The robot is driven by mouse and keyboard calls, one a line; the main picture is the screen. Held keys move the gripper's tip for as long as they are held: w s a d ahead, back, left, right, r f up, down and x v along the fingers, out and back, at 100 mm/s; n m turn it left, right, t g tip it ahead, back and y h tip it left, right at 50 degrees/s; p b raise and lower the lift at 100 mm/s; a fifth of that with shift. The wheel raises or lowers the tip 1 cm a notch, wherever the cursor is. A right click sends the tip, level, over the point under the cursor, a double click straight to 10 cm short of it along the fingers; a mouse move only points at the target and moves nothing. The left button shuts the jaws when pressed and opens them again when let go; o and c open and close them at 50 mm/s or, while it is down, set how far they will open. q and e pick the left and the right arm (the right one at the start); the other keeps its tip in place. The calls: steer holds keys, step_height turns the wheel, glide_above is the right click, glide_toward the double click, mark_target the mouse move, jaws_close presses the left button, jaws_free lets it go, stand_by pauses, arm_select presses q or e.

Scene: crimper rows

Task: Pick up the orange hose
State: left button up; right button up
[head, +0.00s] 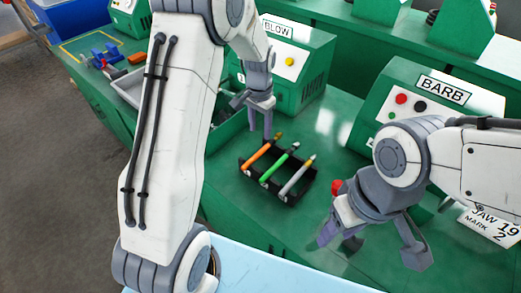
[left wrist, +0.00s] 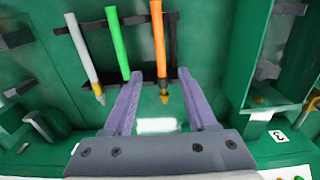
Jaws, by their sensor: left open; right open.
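The orange hose (head: 258,154) lies in a black rack (head: 291,202) on the green bench, beside a green hose (head: 278,164) and a grey hose (head: 297,178). My left gripper (head: 254,118) is open above the rack's far end, at the orange hose. In the left wrist view, the orange hose (left wrist: 159,38) runs between the open fingers of my left gripper (left wrist: 158,76), with its brass tip toward the palm. I see no finger contact with it. The green hose (left wrist: 117,44) and grey hose (left wrist: 83,52) lie left of it. My right gripper (head: 370,245) is open and empty at lower right.
A green machine marked BARB (head: 400,80) stands at the right, and one marked BLOW (head: 305,62) at the back. A green-walled tray (head: 226,128) lies left of the rack. Bench is clear between the rack and BARB machine.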

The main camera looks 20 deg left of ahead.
arm_select(q)
glide_above(260, 151)
step_height(260, 151, down, 5)
steer(key=shift+s+r+p, duration=0.15)
steer(key=shift+p, duration=0.15)
step_height(260, 151, down, 5)
steer(key=shift+r+p, duration=0.1)
steer(key=shift+p, duration=0.75)
steer(key=shift+f, duration=0.25)
jaws_close()
